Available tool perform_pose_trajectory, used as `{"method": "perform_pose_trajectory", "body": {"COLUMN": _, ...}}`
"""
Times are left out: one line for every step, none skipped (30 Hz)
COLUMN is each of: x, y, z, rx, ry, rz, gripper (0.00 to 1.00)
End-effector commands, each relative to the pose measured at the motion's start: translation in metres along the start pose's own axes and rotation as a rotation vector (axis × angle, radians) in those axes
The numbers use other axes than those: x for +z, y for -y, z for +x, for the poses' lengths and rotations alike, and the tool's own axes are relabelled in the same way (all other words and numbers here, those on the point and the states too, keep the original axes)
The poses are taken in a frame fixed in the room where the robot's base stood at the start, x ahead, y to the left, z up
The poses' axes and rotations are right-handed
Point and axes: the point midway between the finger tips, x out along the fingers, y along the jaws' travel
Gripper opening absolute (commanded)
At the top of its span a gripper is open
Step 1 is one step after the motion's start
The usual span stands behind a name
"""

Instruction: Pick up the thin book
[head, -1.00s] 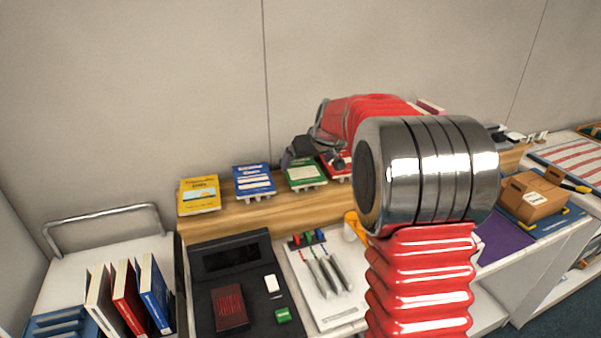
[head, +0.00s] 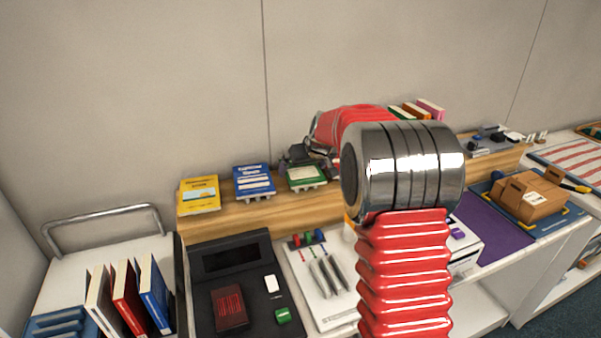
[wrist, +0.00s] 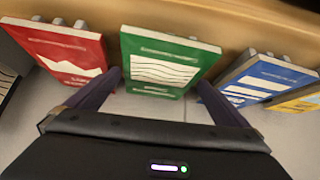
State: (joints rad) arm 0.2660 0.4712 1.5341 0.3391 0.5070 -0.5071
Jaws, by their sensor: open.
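Several thin books lean on small stands along the wooden ledge: yellow (head: 199,195), blue (head: 253,182) and green (head: 306,176). I cannot tell which one the task means by the thin book. In the wrist view the green book (wrist: 168,62) is straight ahead, with a red book (wrist: 62,52) to its left and the blue book (wrist: 262,80) to its right. My gripper (wrist: 160,82) is open and empty. Its fingertips lie to the left and right of the green book's lower part; contact cannot be told. In the head view my arm hides the red book.
White, red and blue books (head: 153,290) stand in a rack at the lower left. A black tray (head: 205,308) holds a dark red item. A cardboard box (head: 530,195) sits at the right.

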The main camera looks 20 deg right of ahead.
Motion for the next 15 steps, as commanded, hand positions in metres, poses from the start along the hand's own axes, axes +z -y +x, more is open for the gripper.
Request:
{"method": "perform_pose_trajectory", "body": {"x": 0.0000, "y": 0.0001, "z": -0.0001, "rx": 0.000, "ry": 0.000, "rz": 0.000, "gripper": 1.00}}
{"method": "perform_pose_trajectory", "body": {"x": 0.0000, "y": 0.0001, "z": -0.0001, "rx": 0.000, "ry": 0.000, "rz": 0.000, "gripper": 1.00}}
{"method": "perform_pose_trajectory", "body": {"x": 0.0000, "y": 0.0001, "z": -0.0001, "rx": 0.000, "ry": 0.000, "rz": 0.000, "gripper": 1.00}}
{"method": "perform_pose_trajectory", "body": {"x": 0.0000, "y": 0.0001, "z": -0.0002, "rx": 0.000, "ry": 0.000, "rz": 0.000, "gripper": 1.00}}
{"method": "perform_pose_trajectory", "body": {"x": 0.0000, "y": 0.0001, "z": -0.0002, "rx": 0.000, "ry": 0.000, "rz": 0.000, "gripper": 1.00}}
{"method": "perform_pose_trajectory", "body": {"x": 0.0000, "y": 0.0001, "z": -0.0002, "rx": 0.000, "ry": 0.000, "rz": 0.000, "gripper": 1.00}}
{"method": "perform_pose_trajectory", "body": {"x": 0.0000, "y": 0.0001, "z": -0.0002, "rx": 0.000, "ry": 0.000, "rz": 0.000, "gripper": 0.99}}
{"method": "perform_pose_trajectory", "body": {"x": 0.0000, "y": 0.0001, "z": -0.0002, "rx": 0.000, "ry": 0.000, "rz": 0.000, "gripper": 0.97}}
{"method": "perform_pose_trajectory", "body": {"x": 0.0000, "y": 0.0001, "z": -0.0002, "rx": 0.000, "ry": 0.000, "rz": 0.000, "gripper": 0.94}}
{"method": "perform_pose_trajectory", "body": {"x": 0.0000, "y": 0.0001, "z": -0.0002, "rx": 0.000, "ry": 0.000, "rz": 0.000, "gripper": 0.92}}
{"method": "perform_pose_trajectory", "body": {"x": 0.0000, "y": 0.0001, "z": -0.0002, "rx": 0.000, "ry": 0.000, "rz": 0.000, "gripper": 0.90}}
{"method": "perform_pose_trajectory", "body": {"x": 0.0000, "y": 0.0001, "z": -0.0003, "rx": 0.000, "ry": 0.000, "rz": 0.000, "gripper": 0.87}}
{"method": "perform_pose_trajectory", "body": {"x": 0.0000, "y": 0.0001, "z": -0.0003, "rx": 0.000, "ry": 0.000, "rz": 0.000, "gripper": 0.85}}
{"method": "perform_pose_trajectory", "body": {"x": 0.0000, "y": 0.0001, "z": -0.0003, "rx": 0.000, "ry": 0.000, "rz": 0.000, "gripper": 0.83}}
{"method": "perform_pose_trajectory", "body": {"x": 0.0000, "y": 0.0001, "z": -0.0003, "rx": 0.000, "ry": 0.000, "rz": 0.000, "gripper": 0.80}}
